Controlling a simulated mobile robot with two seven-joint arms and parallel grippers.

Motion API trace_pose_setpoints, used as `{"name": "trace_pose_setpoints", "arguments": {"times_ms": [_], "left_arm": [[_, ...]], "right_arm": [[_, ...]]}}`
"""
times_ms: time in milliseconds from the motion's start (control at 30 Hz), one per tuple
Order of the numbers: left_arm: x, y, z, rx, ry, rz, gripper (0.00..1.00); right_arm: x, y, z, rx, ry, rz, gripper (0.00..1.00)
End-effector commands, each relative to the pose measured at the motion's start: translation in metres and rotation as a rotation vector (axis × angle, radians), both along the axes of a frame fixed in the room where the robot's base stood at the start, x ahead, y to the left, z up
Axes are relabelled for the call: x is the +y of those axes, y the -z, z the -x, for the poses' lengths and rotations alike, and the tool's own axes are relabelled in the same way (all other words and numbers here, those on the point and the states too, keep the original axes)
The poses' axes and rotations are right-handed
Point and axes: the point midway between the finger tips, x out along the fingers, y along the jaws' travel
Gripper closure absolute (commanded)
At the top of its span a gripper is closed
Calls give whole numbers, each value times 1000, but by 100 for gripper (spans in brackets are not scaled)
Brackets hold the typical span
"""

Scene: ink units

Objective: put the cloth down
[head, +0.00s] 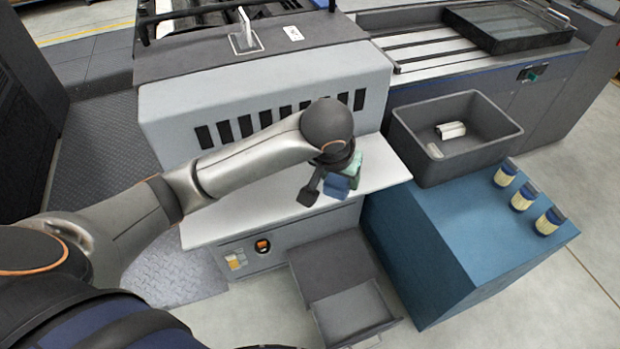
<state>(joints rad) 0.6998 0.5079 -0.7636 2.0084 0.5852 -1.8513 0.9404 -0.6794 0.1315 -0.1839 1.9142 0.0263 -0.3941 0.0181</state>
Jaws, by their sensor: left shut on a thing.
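My left gripper (327,187) reaches in over the pale shelf (225,224) of the grey machine. It is shut on what looks like the cloth (338,188), a small bundle showing blue. A pale green patch (354,166) shows beside the blue; I cannot tell if it is part of the same cloth. The gripper and wrist hide part of the bundle. I cannot tell whether the cloth touches the shelf. My right gripper is not in view.
A dark grey open bin (405,130) with light pieces inside stands on a blue cabinet (430,236). Several small jars (522,197) line its right edge. The shelf's left part is clear.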

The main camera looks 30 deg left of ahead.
Motion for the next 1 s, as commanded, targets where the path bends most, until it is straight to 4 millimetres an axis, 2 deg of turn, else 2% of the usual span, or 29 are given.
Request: {"name": "trace_pose_setpoints", "arguments": {"times_ms": [167,433,600,700,867,1000], "left_arm": [[20,9,-16,1,-9,-5,83],[73,39,-56,1,-10,-5,83],[93,72,-72,2,-7,-3,83],[101,84,-79,1,-4,-2,83],[107,94,-84,0,-2,-1,83],[111,112,-86,1,-1,-2,83]], "right_arm": [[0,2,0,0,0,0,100],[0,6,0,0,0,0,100],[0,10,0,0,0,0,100],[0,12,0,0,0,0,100],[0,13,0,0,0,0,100],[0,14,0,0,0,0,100]]}}
